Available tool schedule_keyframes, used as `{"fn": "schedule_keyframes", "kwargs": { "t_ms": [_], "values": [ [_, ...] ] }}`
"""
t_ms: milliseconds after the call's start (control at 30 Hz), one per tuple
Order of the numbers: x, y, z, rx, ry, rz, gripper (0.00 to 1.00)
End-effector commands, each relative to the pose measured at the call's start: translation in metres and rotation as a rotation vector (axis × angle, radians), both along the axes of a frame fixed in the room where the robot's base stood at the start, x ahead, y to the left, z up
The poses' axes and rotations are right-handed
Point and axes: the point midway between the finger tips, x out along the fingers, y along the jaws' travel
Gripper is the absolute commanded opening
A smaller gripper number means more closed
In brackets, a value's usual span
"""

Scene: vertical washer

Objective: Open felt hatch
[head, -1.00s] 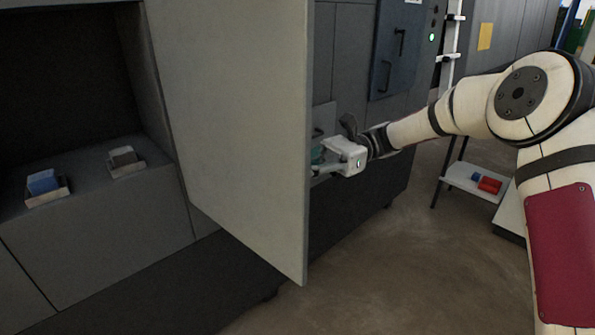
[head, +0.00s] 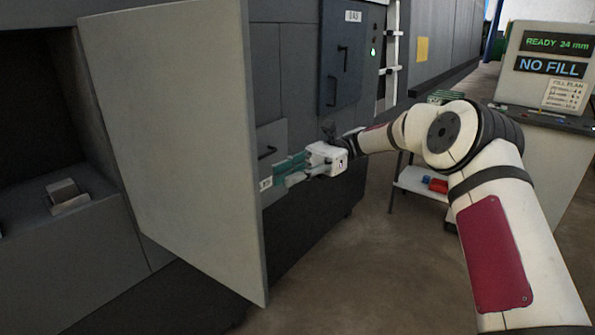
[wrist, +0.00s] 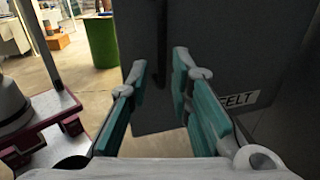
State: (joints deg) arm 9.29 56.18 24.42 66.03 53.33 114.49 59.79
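The felt hatch (head: 266,137) is a small grey panel with a dark bar handle (head: 267,152), partly hidden behind a large pale open door (head: 185,140) in the head view. In the wrist view a dark grey panel (wrist: 225,70) carries the label FELT (wrist: 238,99), and a dark upright handle (wrist: 160,45) shows beyond the fingertips. My gripper (head: 280,175) is below and just right of the hatch handle, close to the pale door's edge. In the wrist view my gripper (wrist: 163,75) has its two teal-padded fingers apart, with nothing held. I cannot tell whether it touches the handle.
A blue-grey door (head: 340,60) with its own handle is farther right on the machine. A low white shelf (head: 412,178) with red and blue blocks stands behind my arm. A console (head: 550,75) is at right. The floor (head: 360,270) in front is clear.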

Motion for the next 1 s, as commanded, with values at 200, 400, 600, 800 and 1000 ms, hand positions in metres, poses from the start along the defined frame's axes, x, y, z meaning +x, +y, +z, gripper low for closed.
{"fn": "schedule_keyframes", "kwargs": {
  "t_ms": [200,400,600,800,1000],
  "values": [
    [0.014,-0.015,-0.001,0.000,0.000,0.001,0.20],
    [0.018,-0.019,0.000,-0.001,-0.001,0.000,0.20],
    [0.018,-0.019,0.000,-0.001,0.000,0.000,0.20],
    [0.008,-0.013,0.009,-0.033,-0.044,0.004,0.20],
    [-0.030,-0.001,0.030,-0.160,-0.232,0.014,0.20]
  ]
}}
